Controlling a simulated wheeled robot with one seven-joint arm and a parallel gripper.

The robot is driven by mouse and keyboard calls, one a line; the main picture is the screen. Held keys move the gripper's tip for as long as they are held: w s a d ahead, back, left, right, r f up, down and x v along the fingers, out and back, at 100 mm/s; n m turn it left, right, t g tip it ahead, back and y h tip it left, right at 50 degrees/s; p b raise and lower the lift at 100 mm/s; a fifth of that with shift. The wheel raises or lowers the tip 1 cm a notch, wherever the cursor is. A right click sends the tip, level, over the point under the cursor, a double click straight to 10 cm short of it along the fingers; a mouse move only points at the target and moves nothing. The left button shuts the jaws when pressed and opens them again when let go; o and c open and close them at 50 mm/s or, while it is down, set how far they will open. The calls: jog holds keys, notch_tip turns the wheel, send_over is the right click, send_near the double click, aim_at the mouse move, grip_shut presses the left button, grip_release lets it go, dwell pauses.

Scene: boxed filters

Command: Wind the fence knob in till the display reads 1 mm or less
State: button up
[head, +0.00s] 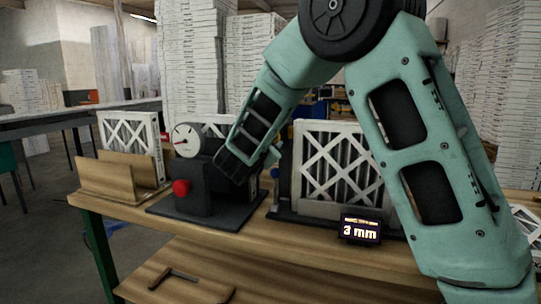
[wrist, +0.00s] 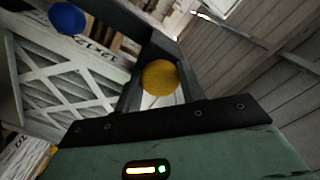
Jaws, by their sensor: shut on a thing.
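My gripper (head: 236,168) reaches down over the dark fixture at the middle left of the bench. In the wrist view my gripper (wrist: 160,80) is shut on a round yellow knob (wrist: 161,77) between its two dark fingers. The head view hides this knob behind my gripper. The small display (head: 360,229) at the bench's front reads 3 mm. A white-framed boxed filter (head: 338,165) stands upright just right of my gripper. Whether the yellow knob is the fence knob is not marked.
A red knob (head: 181,187) and a round dial gauge (head: 186,139) sit on the fixture's left. A blue knob (wrist: 67,18) shows near the filter. A wooden holder (head: 115,177) with another filter stands at left. My arm covers the right side.

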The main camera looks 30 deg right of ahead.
jog(key=shift+f+m+b, duration=0.1)
jog(key=shift+m+b, duration=1.5)
jog(key=shift+b, duration=0.25)
jog(key=o, duration=1)
jog(key=shift+c, duration=0.2)
jog(key=b+v, duration=0.2)
jog(key=v, duration=1.5)
jog(key=shift+a, duration=0.25)
jog(key=shift+s, duration=0.1)
